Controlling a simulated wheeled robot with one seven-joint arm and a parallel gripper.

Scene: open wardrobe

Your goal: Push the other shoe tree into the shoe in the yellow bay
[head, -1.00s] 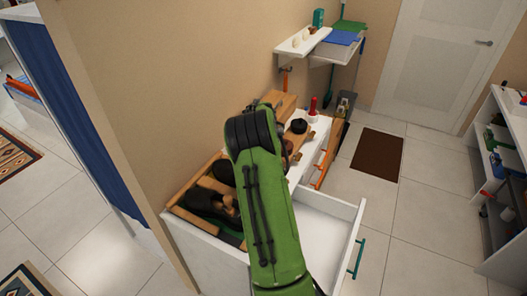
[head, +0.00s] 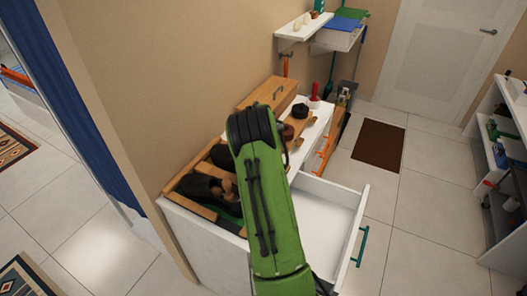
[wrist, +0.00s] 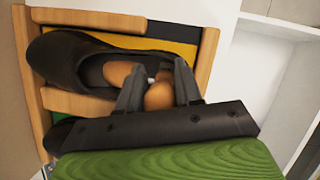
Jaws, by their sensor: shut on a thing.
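In the wrist view a black shoe (wrist: 72,62) lies in the yellow bay (wrist: 184,47) of a wooden divided tray (wrist: 208,58). A brown wooden shoe tree (wrist: 119,73) sits at the shoe's opening, its front part within the opening and its rounded rear part between my fingers. My gripper (wrist: 158,82) is shut on this shoe tree. How deep it sits is hidden by the fingers and shoe. In the head view my green arm hides the gripper and part of the tray (head: 178,203). A dark shoe (head: 203,188) shows left of the arm.
An open, empty white drawer (head: 325,212) juts out below the tray. A wooden box (head: 258,93), a round black item (head: 300,111) and a red-handled item (head: 314,94) stand beyond the arm. A wall is close on the left; open floor (head: 430,225) lies right.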

